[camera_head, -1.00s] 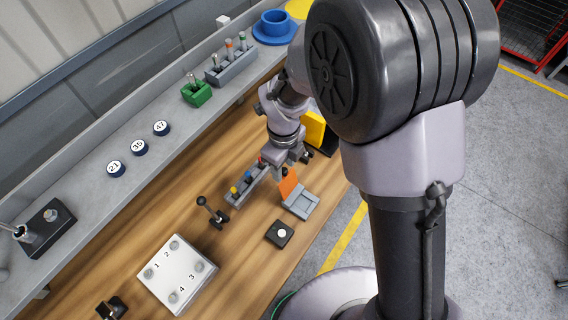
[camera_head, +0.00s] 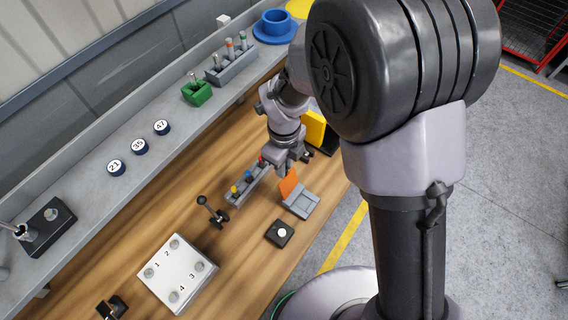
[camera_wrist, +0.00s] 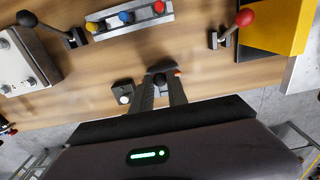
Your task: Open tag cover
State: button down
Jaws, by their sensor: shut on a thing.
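The tag cover (camera_head: 288,184) is an orange flap standing raised and tilted at the edge of a small grey base (camera_head: 303,202) on the wooden bench. My gripper (camera_wrist: 161,80) is shut on the cover, near its upper edge. In the wrist view, only a sliver of orange shows beside the right fingertip, and the fingers hide most of the cover and base. In the head view, the fingertips are small and partly hidden behind the cover.
A grey rack with yellow, blue and red pegs (camera_head: 234,190) lies left of the cover. A black box with a white button (camera_head: 280,233), a black lever (camera_head: 212,212) and a white numbered plate (camera_head: 177,273) are nearby. A yellow block (camera_head: 314,129) stands behind.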

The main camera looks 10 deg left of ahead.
dwell(0.8)
jog(key=b, duration=0.2)
jog(key=shift+d+f+y+b, duration=0.25)
jog(key=shift+d+y+b, duration=0.1)
jog(key=shift+y, duration=0.05)
jog(key=shift+s+d+r+b, duration=0.2)
jog(key=shift+s+d, duration=0.1)
jog(key=shift+d, duration=0.15)
jog(key=shift+s+d+r+b, duration=0.2)
jog(key=shift+s+d, duration=0.05)
jog(key=shift+d, duration=0.15)
jog(key=c, duration=1.3)
grip_release()
notch_tip(320, 180, up, 17)
jog(key=d+p, duration=0.1)
jog(key=p, duration=0.3)
jog(key=shift+s+d+r, duration=0.2)
jog(key=shift+s+d, duration=0.15)
jog(key=shift+d, duration=0.05)
